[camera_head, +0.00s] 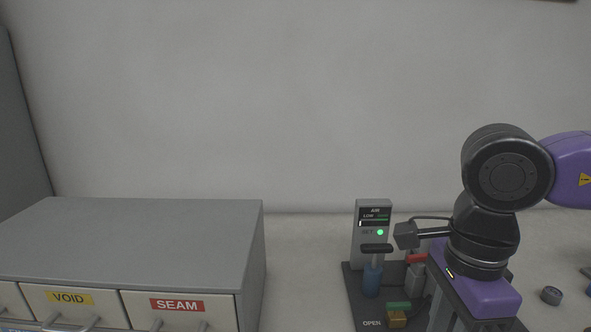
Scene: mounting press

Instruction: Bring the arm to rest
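My arm comes in from the right edge and bends down at a dark round joint. My gripper (478,292) hangs at its end with a purple housing, in front of and to the right of the mounting press (372,278). Its fingertips are not clearly visible near the bottom edge, so I cannot tell whether it is open or shut or holds anything. The press has a dark base marked OPEN, a blue cylinder (372,283) under a black T-handle (376,248), and an upright AIR panel (373,230) with a lit green lamp.
A grey drawer cabinet (150,240) with drawers labelled VOID (70,297) and SEAM (177,305) fills the left. A small dark round part (551,295) lies at the right. Bench between cabinet and press is clear. A plain wall stands behind.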

